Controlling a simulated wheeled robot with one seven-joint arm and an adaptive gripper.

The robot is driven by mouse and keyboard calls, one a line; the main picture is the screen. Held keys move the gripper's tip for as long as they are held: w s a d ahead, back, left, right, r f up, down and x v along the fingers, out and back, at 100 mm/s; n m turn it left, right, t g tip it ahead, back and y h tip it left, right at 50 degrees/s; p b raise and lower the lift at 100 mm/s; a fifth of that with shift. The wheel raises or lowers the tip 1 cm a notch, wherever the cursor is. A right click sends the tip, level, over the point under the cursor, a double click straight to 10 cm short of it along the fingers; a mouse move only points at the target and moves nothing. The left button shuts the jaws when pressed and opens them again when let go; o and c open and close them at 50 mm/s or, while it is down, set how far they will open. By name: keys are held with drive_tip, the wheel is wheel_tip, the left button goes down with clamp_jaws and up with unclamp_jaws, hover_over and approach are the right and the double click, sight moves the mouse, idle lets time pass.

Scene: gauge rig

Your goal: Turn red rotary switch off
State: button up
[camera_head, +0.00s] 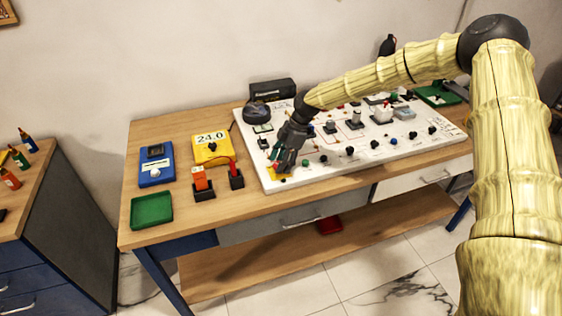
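My gripper (281,165) points down at the front left corner of the white panel (318,179). Its fingers are dark and close together, and the gap between them is too small to make out. A small red and yellow part (283,179) shows at and just below the fingertips. It may be the red rotary switch, but the fingers cover most of it. I cannot tell its knob position or whether the fingers touch it. No other red rotary switch can be made out on the panel.
A row of dark knobs (351,151) runs along the panel's front, right of my gripper. A black box (272,90) stands behind.

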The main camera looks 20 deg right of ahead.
idle(0.3)
drive_tip(key=v, duration=1.2)
idle(0.3)
